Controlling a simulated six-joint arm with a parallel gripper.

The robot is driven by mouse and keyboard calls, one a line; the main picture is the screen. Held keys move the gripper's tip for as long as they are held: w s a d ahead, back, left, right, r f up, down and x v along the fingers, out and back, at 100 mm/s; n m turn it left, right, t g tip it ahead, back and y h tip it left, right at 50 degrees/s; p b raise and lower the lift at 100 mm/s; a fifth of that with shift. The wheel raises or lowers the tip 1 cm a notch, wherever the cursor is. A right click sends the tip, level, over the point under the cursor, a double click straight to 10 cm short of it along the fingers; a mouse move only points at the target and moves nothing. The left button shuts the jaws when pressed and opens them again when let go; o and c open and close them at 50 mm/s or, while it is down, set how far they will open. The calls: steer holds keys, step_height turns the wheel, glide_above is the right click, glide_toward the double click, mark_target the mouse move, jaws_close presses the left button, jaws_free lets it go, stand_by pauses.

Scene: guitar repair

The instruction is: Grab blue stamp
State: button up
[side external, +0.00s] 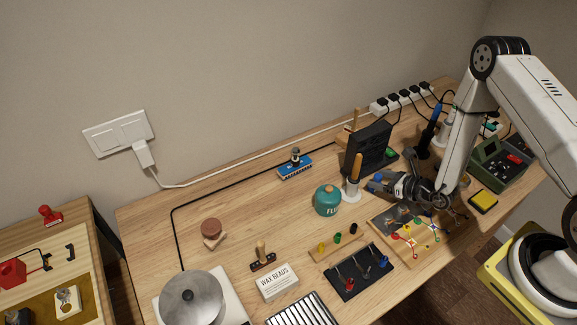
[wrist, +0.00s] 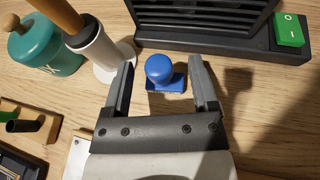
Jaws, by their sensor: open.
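In the wrist view the blue stamp (wrist: 166,73), with a round knob on a small rectangular base, stands on the wooden table. It lies between and slightly beyond the fingers of my gripper (wrist: 162,80), which is open and empty, with a finger on each side of the stamp. In the side view my gripper (side external: 376,184) is low over the table, beside the black fan-like box. The stamp's blue knob (side external: 378,177) shows only slightly there, partly hidden by my gripper.
A black slatted box (wrist: 215,22) with a green switch stands just behind the stamp. A white holder (wrist: 100,50) with a wooden handle and a teal flux jar (wrist: 45,45) stand to the left. Bare table (wrist: 265,105) lies to the right of my gripper.

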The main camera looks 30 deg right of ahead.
steer(key=shift+x, duration=1.5)
jaws_close()
